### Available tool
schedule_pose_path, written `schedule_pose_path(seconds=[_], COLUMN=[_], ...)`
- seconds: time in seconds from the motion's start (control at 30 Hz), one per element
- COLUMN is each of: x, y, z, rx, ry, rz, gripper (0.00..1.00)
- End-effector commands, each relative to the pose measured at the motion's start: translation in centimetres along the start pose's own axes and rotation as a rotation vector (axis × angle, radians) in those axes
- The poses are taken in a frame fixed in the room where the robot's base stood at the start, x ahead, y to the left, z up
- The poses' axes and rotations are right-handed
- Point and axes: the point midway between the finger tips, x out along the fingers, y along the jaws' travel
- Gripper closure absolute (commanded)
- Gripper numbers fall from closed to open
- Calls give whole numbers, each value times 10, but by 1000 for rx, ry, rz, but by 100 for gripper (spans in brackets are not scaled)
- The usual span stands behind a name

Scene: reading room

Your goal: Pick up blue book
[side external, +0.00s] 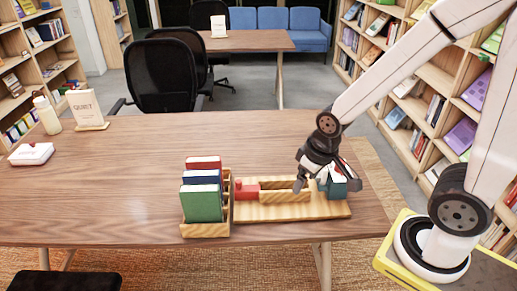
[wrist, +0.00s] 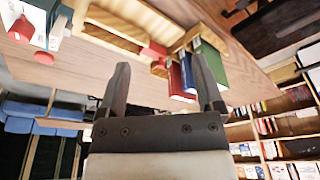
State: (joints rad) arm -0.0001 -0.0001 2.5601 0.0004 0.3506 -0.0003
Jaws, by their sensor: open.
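The blue book (side external: 200,177) stands upright in a wooden rack (side external: 205,230) on the table, between a green book (side external: 201,206) in front and a red book (side external: 203,162) behind. Only its upper part shows. My gripper (side external: 322,184) is over the right end of a wooden tray, to the right of the rack and apart from the blue book. In the wrist view its two fingers (wrist: 163,85) are spread with nothing held between them. The blue book also shows there (wrist: 187,74), near the right finger, between the red and green books.
The wooden tray (side external: 285,212) lies right of the rack, with a red block (side external: 247,189) at its left and a teal object (side external: 340,189) at its right, partly hidden by my gripper. A sign (side external: 86,108), bottle (side external: 47,114) and white box (side external: 31,153) stand left. The table's middle is clear.

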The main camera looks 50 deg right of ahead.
Motion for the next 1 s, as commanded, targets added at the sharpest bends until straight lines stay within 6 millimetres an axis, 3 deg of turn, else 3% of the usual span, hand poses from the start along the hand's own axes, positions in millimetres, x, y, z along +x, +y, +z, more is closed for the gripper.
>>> schedule_pose_path(seconds=[0.17,0.37,0.67,1.0], x=[1,8,33,75], y=[-1,-6,-23,-49], z=[-8,-40,-121,-206], rx=[-15,-88,-289,-539], ry=[1,3,22,76], rz=[-4,-24,-87,-174], gripper=[15,15,15,15])
